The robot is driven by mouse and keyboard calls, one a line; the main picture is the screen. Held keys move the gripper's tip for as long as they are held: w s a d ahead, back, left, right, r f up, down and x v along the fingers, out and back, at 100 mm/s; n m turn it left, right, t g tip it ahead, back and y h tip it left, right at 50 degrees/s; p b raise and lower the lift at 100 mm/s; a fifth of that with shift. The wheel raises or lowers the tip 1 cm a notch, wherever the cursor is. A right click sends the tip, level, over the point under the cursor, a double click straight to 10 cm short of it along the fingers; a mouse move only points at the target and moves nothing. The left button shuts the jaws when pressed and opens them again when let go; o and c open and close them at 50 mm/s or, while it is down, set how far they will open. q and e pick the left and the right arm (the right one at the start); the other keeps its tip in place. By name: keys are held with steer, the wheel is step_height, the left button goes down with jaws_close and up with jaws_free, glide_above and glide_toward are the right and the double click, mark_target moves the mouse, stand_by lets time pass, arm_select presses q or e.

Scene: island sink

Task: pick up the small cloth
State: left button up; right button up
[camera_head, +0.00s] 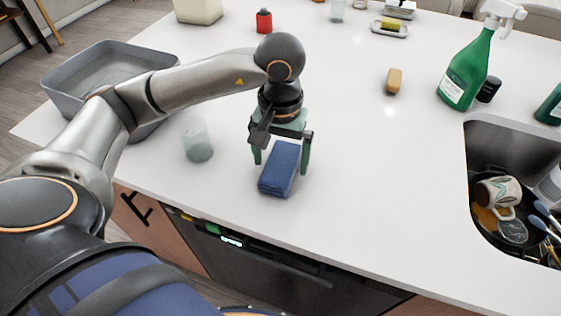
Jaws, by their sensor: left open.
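The small cloth (279,170) is a folded blue block lying on the white counter near its front edge. My left gripper (281,162) points down over it. Its two green fingers are open, one on each side of the cloth's far part. The fingers look apart from the cloth's sides, though I cannot tell whether they touch it or the counter. My right gripper does not show.
A clear cup (197,141) stands left of the cloth, and a grey basin (62,82) is farther left. A sponge (394,80) and green spray bottle (468,68) stand right. A sink (483,141) with dishes is at the right edge. The counter's middle (375,160) is clear.

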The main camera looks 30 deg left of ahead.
arm_select(q)
steer(key=shift+f, duration=0.45)
steer(key=c, duration=1.3)
steer(key=shift+r, duration=0.1)
steer(key=shift+r, duration=0.25)
step_height(320, 180, up, 2)
steer(key=s+a+r, duration=0.8)
steer(key=s+r, duration=0.2)
steer(key=s, duration=0.1)
steer(key=shift+s+r+b, duration=0.15)
steer(key=shift+s+b, duration=0.05)
steer(key=shift+b, duration=0.1)
